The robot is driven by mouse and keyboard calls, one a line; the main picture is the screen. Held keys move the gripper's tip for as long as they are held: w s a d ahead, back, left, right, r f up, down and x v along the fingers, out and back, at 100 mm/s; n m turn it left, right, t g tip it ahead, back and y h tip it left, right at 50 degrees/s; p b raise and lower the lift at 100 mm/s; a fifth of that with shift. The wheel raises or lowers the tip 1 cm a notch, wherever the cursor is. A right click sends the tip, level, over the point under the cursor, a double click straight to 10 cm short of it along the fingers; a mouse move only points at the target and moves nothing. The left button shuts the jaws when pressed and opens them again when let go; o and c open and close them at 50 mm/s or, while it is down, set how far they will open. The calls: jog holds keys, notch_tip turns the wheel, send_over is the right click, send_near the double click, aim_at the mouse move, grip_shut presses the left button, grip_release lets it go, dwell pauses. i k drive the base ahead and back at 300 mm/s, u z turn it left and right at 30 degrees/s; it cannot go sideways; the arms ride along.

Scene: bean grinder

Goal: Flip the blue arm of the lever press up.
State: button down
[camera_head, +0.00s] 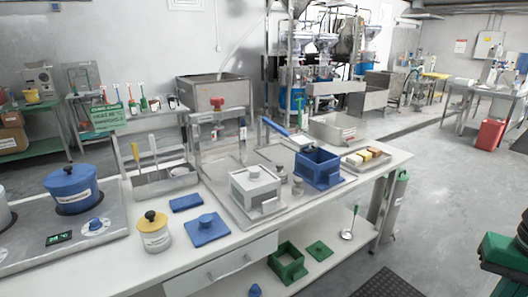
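The blue arm (274,126) of the lever press shows behind the middle of the white worktable, as a slim bar sloping from upper left down to the right. The press's slim metal frame (259,139) is partly hidden among other metal parts, so I cannot tell exactly where the arm's hinge is. An open blue box (318,166) stands in front of the arm, to its right.
A white lidded box (255,190) stands on a metal tray in front of the press. A tray with yellow, white and brown blocks (363,155) lies right. A blue pot (73,187) and yellow-lidded jar (153,232) stand left.

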aim_at(301, 140)
jog(key=u, duration=0.4)
jog(key=i, duration=1.15)
jog(key=u, duration=0.1)
